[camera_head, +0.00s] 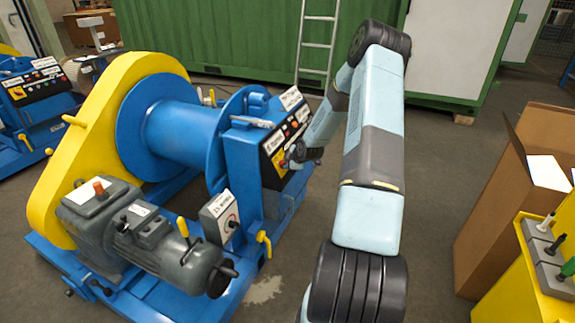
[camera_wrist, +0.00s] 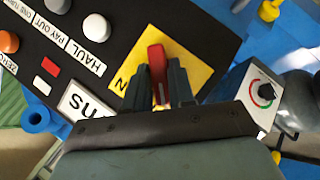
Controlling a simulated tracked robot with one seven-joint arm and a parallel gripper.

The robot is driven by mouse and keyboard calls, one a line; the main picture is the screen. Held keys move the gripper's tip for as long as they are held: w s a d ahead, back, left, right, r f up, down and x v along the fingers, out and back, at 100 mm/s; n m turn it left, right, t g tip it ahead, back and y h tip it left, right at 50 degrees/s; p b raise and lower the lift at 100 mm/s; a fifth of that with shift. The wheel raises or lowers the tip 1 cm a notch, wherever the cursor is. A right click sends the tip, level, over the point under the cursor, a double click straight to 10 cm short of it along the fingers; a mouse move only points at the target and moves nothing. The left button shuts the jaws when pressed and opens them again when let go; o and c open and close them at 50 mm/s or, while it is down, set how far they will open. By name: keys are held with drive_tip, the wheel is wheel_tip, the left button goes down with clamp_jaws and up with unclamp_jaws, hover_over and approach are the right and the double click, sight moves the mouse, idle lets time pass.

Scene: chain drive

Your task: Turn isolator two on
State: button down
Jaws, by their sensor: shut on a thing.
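A red switch handle (camera_wrist: 157,62) stands on a yellow square plate (camera_wrist: 196,52) at the end of a black control panel (camera_wrist: 118,20). My gripper (camera_wrist: 159,84) is shut on this handle, one dark finger on each side. A letter "N" shows on the plate beside the fingers; other plate markings are hidden. In the head view, my gripper (camera_head: 292,156) is at the lower left part of the control panel (camera_head: 300,121) on the blue winch; it mostly covers the handle there. I cannot read an isolator number on the plate.
A grey box with a rotary knob (camera_head: 220,217) sits below the panel and shows in the wrist view (camera_wrist: 250,92). Push buttons (camera_wrist: 96,27) line the panel. The winch drum (camera_head: 180,130) is left, a cardboard box (camera_head: 490,215) right.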

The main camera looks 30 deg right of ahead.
drive_tip(key=shift+s+f+m+g, duration=0.1)
drive_tip(key=shift+m+g, duration=0.3)
drive_tip(key=shift+m, duration=0.2)
drive_tip(key=m+g+y, duration=0.2)
drive_tip(key=m, duration=0.1)
drive_tip(key=m+g+y, duration=0.1)
drive_tip(key=m, duration=0.1)
drive_tip(key=shift+w+d, duration=0.2)
drive_tip(key=shift+d, duration=0.05)
drive_tip(key=m+g+y, duration=0.1)
drive_tip(key=m+y, duration=0.1)
drive_tip(key=m, duration=0.1)
drive_tip(key=shift+w+d, duration=0.1)
drive_tip(key=shift+d, duration=0.05)
drive_tip(key=shift+d+m+g+y, duration=0.1)
drive_tip(key=shift+m+g+y, duration=0.5)
drive_tip(key=shift+m+y, duration=0.95)
drive_tip(key=shift+m, duration=0.35)
drive_tip(key=c, duration=1)
unclamp_jaws()
drive_tip(key=shift+w, duration=0.1)
drive_tip(key=shift+c, duration=0.2)
